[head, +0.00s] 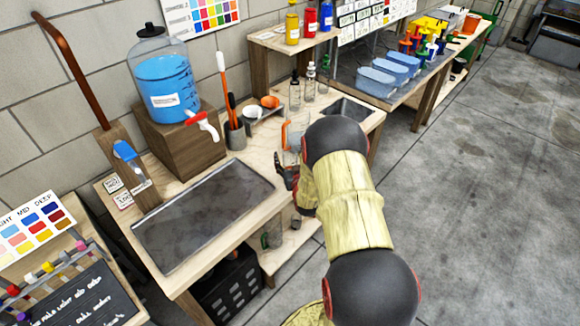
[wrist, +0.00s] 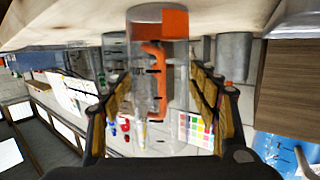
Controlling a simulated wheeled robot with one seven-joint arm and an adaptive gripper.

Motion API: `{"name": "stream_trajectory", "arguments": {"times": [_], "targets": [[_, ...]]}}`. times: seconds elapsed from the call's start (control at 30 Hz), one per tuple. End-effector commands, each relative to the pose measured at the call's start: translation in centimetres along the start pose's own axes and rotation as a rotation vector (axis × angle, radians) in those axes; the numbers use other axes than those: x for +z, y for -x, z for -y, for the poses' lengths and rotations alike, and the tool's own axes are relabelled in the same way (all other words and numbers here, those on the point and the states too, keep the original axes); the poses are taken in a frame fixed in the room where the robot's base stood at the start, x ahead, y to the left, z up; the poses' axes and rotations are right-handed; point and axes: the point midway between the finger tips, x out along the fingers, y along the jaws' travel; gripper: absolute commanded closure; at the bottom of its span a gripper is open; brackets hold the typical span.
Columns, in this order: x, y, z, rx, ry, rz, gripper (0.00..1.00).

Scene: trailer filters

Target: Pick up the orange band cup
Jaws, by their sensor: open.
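The orange band cup is a clear measuring cup with an orange band and an orange handle. In the head view the cup (head: 291,136) stands near the bench's right part, partly hidden behind my arm. In the upside-down wrist view the cup (wrist: 160,25) is straight ahead, its handle facing me, between the lines of my two fingers. My gripper (wrist: 161,84) is open, one finger to each side of the cup. I cannot tell whether either finger touches it. In the head view my gripper (head: 290,176) is mostly hidden behind my arm, close to the cup.
A blue-filled dispenser (head: 164,85) stands on a wooden block at the back left. A dark tray (head: 205,215) lies empty at left.

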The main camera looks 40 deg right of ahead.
Motion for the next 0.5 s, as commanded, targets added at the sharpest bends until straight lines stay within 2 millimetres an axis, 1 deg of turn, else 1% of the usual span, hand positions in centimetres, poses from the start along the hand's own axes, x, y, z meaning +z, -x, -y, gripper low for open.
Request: {"name": "stream_trajectory", "arguments": {"times": [0.03, 0.1, 0.2, 0.43, 0.5], "targets": [[0.3, -0.8, 0.1, -0.001, 0.0, 0.001, 0.4], [0.2, -1.6, 0.1, -0.001, 0.0, 0.0, 0.4], [0.2, -2.2, 0.1, -0.001, 0.0, 0.002, 0.4], [0.0, -2.4, 0.1, -0.001, 0.0, 0.001, 0.4], [0.0, -2.4, 0.1, -0.001, 0.0, 0.001, 0.42]]}}
